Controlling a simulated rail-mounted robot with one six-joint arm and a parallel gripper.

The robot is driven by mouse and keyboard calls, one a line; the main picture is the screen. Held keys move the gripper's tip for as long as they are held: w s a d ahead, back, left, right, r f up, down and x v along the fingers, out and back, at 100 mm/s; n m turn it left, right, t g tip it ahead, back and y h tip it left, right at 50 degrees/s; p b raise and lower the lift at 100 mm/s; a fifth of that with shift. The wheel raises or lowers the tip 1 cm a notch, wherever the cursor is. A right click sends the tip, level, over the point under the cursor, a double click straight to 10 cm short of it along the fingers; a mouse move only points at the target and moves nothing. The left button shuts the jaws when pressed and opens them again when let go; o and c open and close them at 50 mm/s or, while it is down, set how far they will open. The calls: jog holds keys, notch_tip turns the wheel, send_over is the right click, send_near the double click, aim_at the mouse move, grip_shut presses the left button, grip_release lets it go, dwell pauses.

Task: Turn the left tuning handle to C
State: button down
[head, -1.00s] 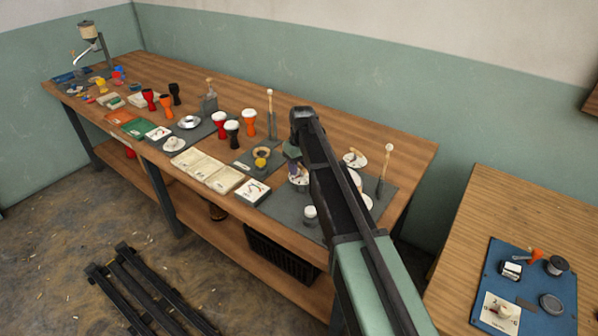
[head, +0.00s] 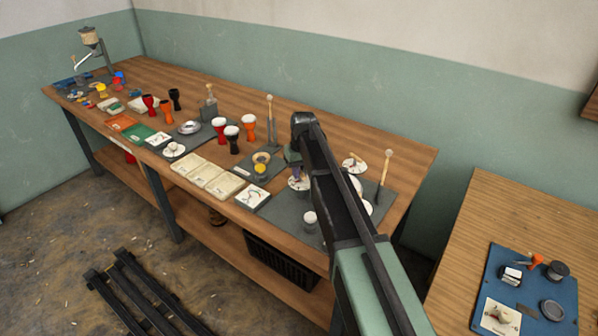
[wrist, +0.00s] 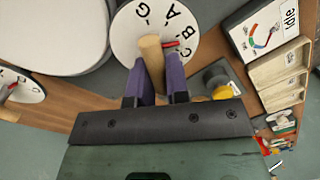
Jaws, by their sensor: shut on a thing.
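The left dial (wrist: 125,40) is a white disc with black letters G, A, B and C in the wrist view. Its wooden handle (wrist: 151,58) stands between the two purple fingers of my gripper (wrist: 155,82), which is shut on it. A red pointer (wrist: 171,44) sticks out to the right of the handle and points between B and C. In the head view this dial (head: 299,184) shows beside my arm, with the gripper (head: 297,172) over it. My fingers hide the dial's lower part.
A large white drumhead (wrist: 45,30) lies left of the dial, and another lettered dial (wrist: 18,88) is at the left edge. A gauge card (wrist: 268,28) reading Idle and pale trays (wrist: 275,75) lie to the right. Mallets (head: 385,168) stand upright on the bench.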

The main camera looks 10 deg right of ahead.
jog(key=m, duration=0.5)
jog(key=shift+d, duration=0.35)
jog(key=shift+m, duration=0.3)
jog(key=c, duration=1.1)
grip_release()
jog(key=shift+r, duration=0.1)
jog(key=r+p, duration=1)
jog(key=p, duration=0.1)
jog(key=shift+s+d+r, duration=0.15)
jog(key=shift+d+r, duration=0.2)
jog(key=shift+r, duration=0.05)
jog(key=shift+f, duration=0.1)
